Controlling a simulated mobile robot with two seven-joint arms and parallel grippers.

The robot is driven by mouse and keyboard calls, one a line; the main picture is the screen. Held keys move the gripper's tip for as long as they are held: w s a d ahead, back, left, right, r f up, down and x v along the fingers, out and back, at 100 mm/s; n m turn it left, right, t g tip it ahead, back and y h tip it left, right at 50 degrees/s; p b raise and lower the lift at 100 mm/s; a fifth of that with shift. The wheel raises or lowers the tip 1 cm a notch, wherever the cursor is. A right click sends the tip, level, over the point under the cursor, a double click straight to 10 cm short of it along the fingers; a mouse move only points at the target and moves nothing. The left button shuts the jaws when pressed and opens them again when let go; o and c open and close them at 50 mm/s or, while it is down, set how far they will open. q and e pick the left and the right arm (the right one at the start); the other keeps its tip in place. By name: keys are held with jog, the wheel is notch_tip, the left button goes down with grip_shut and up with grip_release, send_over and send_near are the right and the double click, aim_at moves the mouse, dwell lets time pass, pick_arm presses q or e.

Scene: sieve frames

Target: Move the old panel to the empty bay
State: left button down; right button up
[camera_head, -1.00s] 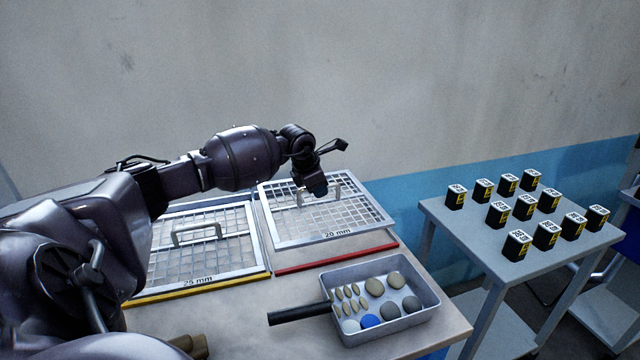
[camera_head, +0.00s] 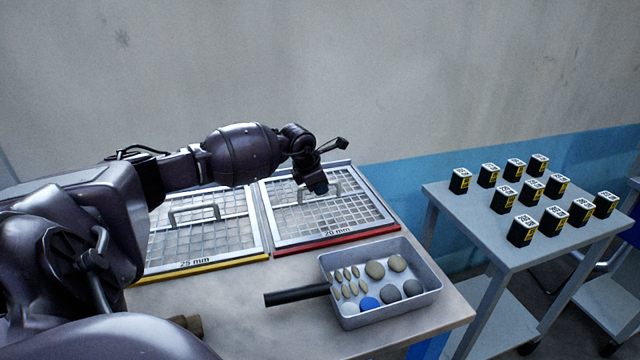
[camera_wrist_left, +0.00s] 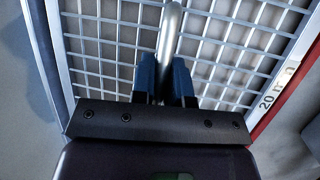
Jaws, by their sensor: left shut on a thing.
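The 20 mm panel (camera_head: 365,226), a pale metal grid with a looped handle, lies at the right of the bench along a red strip (camera_head: 310,249). My left gripper (camera_head: 318,189) is shut on its handle; the wrist view shows the blue fingertips (camera_wrist_left: 163,82) either side of the handle bar (camera_wrist_left: 170,38). The panel looks level and down in its bay, though full seating cannot be told. The 25 mm panel (camera_head: 232,252) lies beside it on the left, behind a yellow strip (camera_head: 205,268), its handle (camera_head: 194,210) free. My right gripper is out of view.
A grey tray (camera_head: 392,312) of stones and discs stands in front of the panels, with a black handle (camera_head: 296,296) pointing left. A side table (camera_head: 470,222) at right holds several black labelled blocks (camera_head: 522,230). The bench front (camera_head: 240,310) has clear room.

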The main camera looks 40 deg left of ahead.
pick_arm(q)
jog(key=shift+r, duration=0.15)
jog(key=c, duration=1.2)
grip_release()
jog(key=shift+o, duration=0.7)
jog(key=shift+f, duration=0.2)
jog(key=shift+s+r, duration=0.15)
jog(key=shift+r, duration=0.2)
jog(key=p+v, duration=0.1)
jog(key=v, duration=0.9)
jog(key=shift+p, duration=0.35)
jog(key=shift+r, duration=0.2)
